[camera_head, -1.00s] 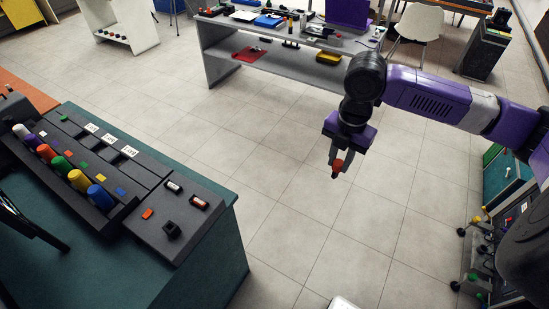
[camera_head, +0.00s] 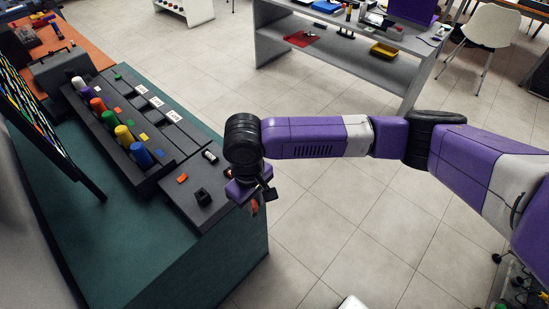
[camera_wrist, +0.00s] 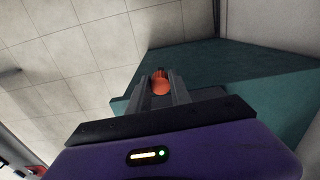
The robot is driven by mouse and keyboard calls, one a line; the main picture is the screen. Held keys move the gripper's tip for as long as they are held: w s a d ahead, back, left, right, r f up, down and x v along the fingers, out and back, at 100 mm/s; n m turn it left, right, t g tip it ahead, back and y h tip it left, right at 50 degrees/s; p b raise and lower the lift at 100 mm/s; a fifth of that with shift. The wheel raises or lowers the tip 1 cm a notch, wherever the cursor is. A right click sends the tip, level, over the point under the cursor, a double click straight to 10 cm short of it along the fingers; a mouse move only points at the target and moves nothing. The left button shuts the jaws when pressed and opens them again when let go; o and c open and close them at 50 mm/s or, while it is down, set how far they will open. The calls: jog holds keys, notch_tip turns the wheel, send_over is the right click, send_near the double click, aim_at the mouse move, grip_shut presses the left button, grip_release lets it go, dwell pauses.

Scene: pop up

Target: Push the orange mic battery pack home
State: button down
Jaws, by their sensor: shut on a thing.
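My gripper (camera_head: 257,207) is at the right edge of the dark unit on the teal table, with the arm reaching in from the right. It is shut on a small orange-red piece, the orange battery pack (camera_wrist: 160,84), which shows between the fingertips in the wrist view. In the head view only a sliver of it shows below my purple wrist. The dark unit (camera_head: 190,150) has a row of coloured mics at its left and a panel at its near right end. That panel carries an orange marker (camera_head: 182,178), a black square socket (camera_head: 203,196) and a small slot with a white-and-dark piece (camera_head: 210,157).
The teal table (camera_head: 120,262) has free room in front of the unit. A dark-framed screen (camera_head: 50,130) stands at its left. Clear floor (camera_head: 340,240) lies to the right. A grey bench (camera_head: 345,50) stands behind.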

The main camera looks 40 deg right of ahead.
jog(key=p, duration=0.2)
jog(key=a+r+p, duration=0.1)
jog(key=p, duration=0.1)
jog(key=a+m+p, duration=0.1)
jog(key=p, duration=0.2)
jog(key=shift+s+a+r, duration=0.1)
jog(key=shift+a+r, duration=0.15)
jog(key=shift+r, duration=0.05)
jog(key=shift+r+p, duration=0.1)
jog(key=shift+p, duration=0.2)
